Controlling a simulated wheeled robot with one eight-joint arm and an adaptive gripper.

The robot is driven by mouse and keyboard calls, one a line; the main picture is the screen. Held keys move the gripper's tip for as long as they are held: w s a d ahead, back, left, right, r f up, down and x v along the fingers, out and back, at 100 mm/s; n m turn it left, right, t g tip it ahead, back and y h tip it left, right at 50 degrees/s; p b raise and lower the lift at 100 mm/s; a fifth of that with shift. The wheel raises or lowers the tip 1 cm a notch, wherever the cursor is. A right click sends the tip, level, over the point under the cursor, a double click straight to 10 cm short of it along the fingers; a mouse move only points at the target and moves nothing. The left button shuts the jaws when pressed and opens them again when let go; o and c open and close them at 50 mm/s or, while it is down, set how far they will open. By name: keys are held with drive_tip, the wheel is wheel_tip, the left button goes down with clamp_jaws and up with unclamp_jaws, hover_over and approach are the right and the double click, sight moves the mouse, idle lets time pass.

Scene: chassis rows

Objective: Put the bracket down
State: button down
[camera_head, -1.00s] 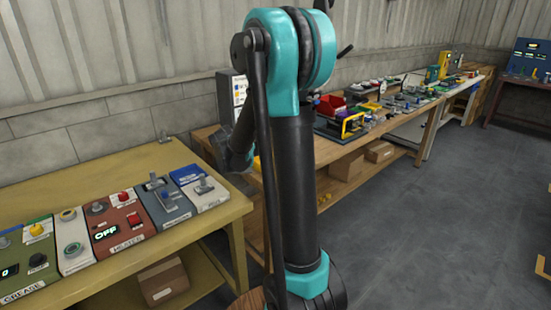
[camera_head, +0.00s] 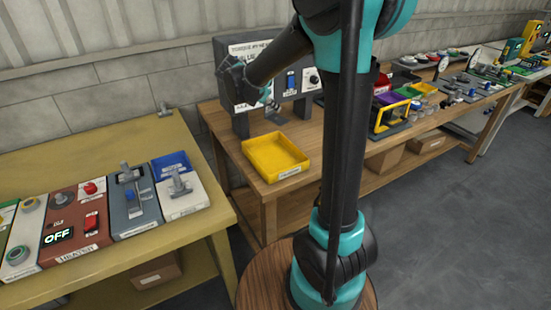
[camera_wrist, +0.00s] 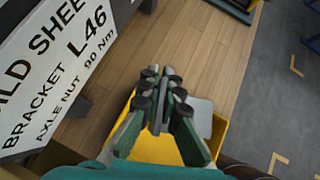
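My gripper (camera_head: 268,101) hangs in front of the grey sign board, behind and above the yellow tray (camera_head: 300,168). In the wrist view my gripper (camera_wrist: 161,72) has its two fingers drawn close together. A flat light-grey piece, apparently the bracket (camera_wrist: 201,117), shows beside and behind the right finger, overlapping the yellow tray's edge. It looks held by the fingers, which hide much of it. The tray (camera_wrist: 220,135) lies below the gripper in the wrist view. In the head view the tray's visible floor looks empty.
The grey board (camera_head: 243,112) stands upright close to my gripper; its sheet (camera_wrist: 60,70) reads "BRACKET L46". Coloured bins (camera_head: 395,100) stand to the right on the wooden bench (camera_head: 262,192). A yellow table (camera_head: 90,150) with control boxes is at left.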

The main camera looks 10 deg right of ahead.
drive_tip(key=s+r+m, duration=0.1)
drive_tip(key=s+r+m+g, duration=0.1)
drive_tip(key=r, duration=0.1)
drive_tip(key=s+r+m+g+h, duration=0.1)
drive_tip(key=r, duration=0.1)
drive_tip(key=shift+s+r, duration=0.1)
drive_tip(key=shift+s, duration=0.05)
drive_tip(key=shift+s+m, duration=0.15)
drive_tip(key=shift+m, duration=0.15)
approach(283, 149)
drive_tip(key=x, duration=0.5)
drive_tip(key=c, duration=2.2)
unclamp_jaws()
drive_tip(key=o, duration=0.5)
drive_tip(key=v, duration=1.2)
drive_tip(key=shift+w+a, duration=0.1)
drive_tip(key=shift+w, duration=0.25)
